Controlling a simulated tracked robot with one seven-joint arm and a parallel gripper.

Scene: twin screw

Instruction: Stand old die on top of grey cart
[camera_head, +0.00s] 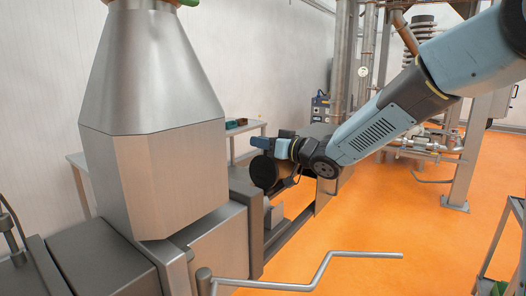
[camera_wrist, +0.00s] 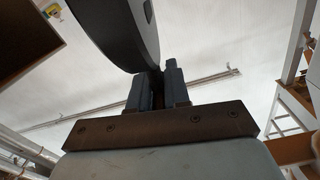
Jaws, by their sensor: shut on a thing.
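The old die, a dark round disc (camera_head: 264,173), hangs on edge below my gripper (camera_head: 262,147), beside the steel machine's outlet end. In the wrist view the disc (camera_wrist: 125,28) is large and dark, its edge between the two blue-grey fingers of my gripper (camera_wrist: 157,78). The gripper is shut on it. A grey flat-topped stand (camera_head: 248,129) behind the machine is partly hidden. A grey frame (camera_head: 514,218) is cut off at the right edge. I cannot tell which of these is the grey cart.
The steel machine with its tall hopper (camera_head: 152,150) fills the left. A bent crank handle (camera_head: 315,280) crosses the front. A small dark box (camera_head: 236,124) sits on the stand. Pipes and a steel frame (camera_head: 462,165) stand at the back right. Orange floor (camera_head: 390,215) is open between.

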